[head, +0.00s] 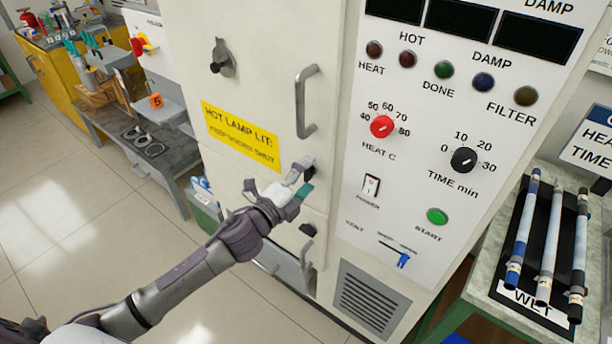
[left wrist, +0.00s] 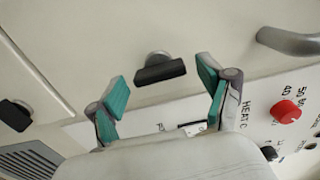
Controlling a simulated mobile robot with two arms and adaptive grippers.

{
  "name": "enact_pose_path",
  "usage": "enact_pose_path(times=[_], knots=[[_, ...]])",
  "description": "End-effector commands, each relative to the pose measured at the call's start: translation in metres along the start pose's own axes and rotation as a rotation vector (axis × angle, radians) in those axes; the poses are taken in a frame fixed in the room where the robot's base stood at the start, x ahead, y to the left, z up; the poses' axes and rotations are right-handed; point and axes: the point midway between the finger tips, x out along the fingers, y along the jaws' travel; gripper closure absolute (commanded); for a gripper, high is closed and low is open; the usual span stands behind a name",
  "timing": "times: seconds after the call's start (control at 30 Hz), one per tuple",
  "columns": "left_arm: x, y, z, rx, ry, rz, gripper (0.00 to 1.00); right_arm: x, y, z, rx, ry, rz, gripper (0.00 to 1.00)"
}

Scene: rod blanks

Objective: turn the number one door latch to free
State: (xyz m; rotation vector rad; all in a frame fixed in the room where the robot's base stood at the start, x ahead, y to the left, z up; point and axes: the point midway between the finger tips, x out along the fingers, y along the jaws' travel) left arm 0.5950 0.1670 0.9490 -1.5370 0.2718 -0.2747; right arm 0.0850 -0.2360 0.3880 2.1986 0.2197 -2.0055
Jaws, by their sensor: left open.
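A black door latch (head: 309,173) sits on the cream cabinet door (head: 265,100), below its grey handle (head: 305,103). In the left wrist view this latch (left wrist: 160,72) is a dark bar on a round grey boss. My left gripper (head: 301,181) is open in front of it. In the left wrist view the teal pads of my gripper (left wrist: 164,85) stand on either side of the latch bar, apart from it. My fingers partly hide the latch in the head view. No number on the latch is readable. My right gripper is out of view.
A second black latch (head: 307,230) sits lower on the cabinet. The control panel with a red heat knob (head: 382,126) is right of the door. A rack with several rods (head: 548,245) stands at right. A bench (head: 150,140) stands at left, with open floor before it.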

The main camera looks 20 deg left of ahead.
Motion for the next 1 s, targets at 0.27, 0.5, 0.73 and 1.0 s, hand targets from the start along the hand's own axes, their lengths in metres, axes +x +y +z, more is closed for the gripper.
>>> enact_pose_path(times=[0.27, 0.5, 0.73, 1.0], knots=[[-0.009, 0.001, 0.001, -0.002, -0.001, 0.001, 0.21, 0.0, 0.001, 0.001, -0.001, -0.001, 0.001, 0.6], [-0.056, 0.002, 0.0, -0.002, 0.001, 0.004, 0.21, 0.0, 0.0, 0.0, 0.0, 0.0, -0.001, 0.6], [-0.098, 0.001, 0.0, -0.003, 0.0, 0.003, 0.21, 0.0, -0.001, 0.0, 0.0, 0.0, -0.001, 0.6], [-0.119, 0.0, 0.0, -0.001, 0.0, 0.0, 0.21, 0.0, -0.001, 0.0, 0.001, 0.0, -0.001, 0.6]])
